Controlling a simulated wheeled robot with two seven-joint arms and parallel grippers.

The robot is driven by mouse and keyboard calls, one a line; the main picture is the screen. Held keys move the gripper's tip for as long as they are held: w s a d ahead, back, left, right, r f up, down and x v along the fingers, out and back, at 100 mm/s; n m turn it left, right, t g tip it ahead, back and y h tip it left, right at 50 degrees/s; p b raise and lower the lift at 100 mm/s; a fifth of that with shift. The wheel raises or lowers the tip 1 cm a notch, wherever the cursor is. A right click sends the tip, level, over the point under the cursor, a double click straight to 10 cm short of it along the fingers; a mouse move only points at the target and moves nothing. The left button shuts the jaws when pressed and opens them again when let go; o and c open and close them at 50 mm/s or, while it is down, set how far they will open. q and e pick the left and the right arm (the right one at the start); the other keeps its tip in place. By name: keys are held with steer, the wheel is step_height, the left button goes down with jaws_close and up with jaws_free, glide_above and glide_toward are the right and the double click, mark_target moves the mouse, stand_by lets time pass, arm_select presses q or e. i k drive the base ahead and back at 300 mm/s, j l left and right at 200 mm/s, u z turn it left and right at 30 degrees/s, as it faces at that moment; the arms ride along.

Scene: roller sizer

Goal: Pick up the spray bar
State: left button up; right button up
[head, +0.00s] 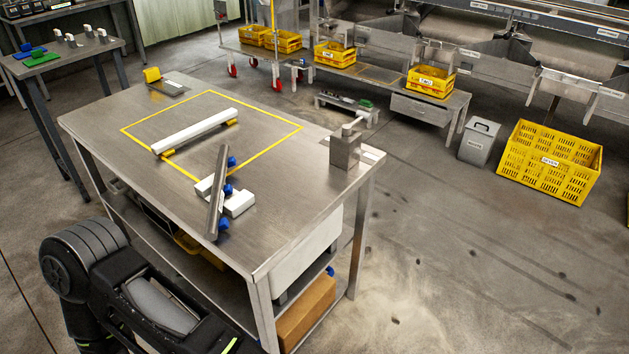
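The spray bar appears to be the grey metal tube (216,190) with several blue nozzles along its right side. It lies at a slant near the front of the steel table (110,125), across a white block-like holder (239,204). Its near end reaches toward the table's front edge. Part of the holder is hidden beneath the tube. Neither of my grippers shows in the head view. Only a dark link of my arm is visible at the lower left, below the table's front edge, and nothing of mine touches the tube.
A metal block fixture (345,150) stands at the table's right corner. A yellow piece (152,75) sits at the back left. Yellow crates (550,162) stand beyond. The table's front right is clear.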

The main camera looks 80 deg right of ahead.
mark_target(214, 224)
steer(key=z, duration=2.7)
